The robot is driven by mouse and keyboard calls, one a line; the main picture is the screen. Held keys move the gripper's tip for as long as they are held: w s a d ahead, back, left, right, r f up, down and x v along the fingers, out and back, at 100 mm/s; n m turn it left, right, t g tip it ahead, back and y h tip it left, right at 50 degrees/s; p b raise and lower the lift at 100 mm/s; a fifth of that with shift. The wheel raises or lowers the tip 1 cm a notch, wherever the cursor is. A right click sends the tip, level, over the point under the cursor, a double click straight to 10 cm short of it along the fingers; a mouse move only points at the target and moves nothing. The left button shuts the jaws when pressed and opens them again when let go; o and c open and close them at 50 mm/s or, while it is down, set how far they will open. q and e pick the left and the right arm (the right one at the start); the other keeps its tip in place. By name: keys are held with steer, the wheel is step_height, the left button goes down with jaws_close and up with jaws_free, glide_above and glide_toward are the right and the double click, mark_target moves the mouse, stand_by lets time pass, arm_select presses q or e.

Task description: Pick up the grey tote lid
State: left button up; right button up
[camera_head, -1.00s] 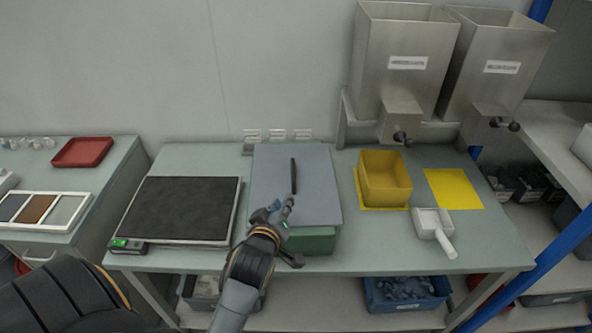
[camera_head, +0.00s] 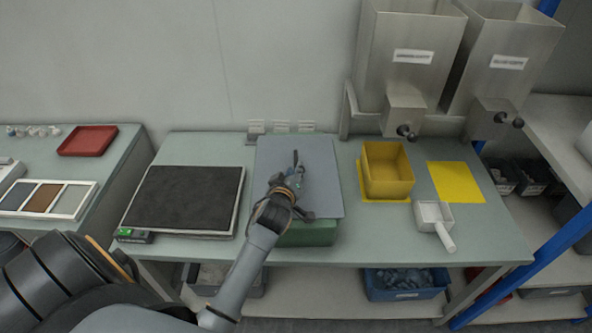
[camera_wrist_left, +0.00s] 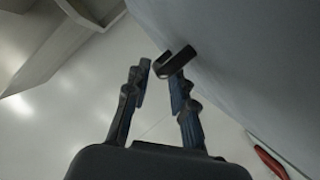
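The grey tote lid (camera_head: 322,178) lies flat on a green tote (camera_head: 308,234) at the middle of the bench. A thin black handle (camera_head: 295,156) stands on the lid, partly hidden by my left gripper (camera_head: 297,171). In the left wrist view the fingers of my left gripper (camera_wrist_left: 160,78) are spread with a gap between them. The handle (camera_wrist_left: 179,60) shows right at the fingertips, overlapping the right one; whether they touch is unclear. The lid's grey face (camera_wrist_left: 235,65) fills the upper right there. My right gripper is not in view.
A black-topped scale (camera_head: 187,199) stands left of the tote. To the right are a yellow bin (camera_head: 388,178), a white scoop (camera_head: 434,217) and a yellow mat (camera_head: 455,181). Two metal hoppers (camera_head: 408,50) rise at the back right.

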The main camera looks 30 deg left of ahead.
arm_select(q)
steer(key=x, duration=0.3)
steer(key=shift+w+f, duration=0.1)
jaws_close()
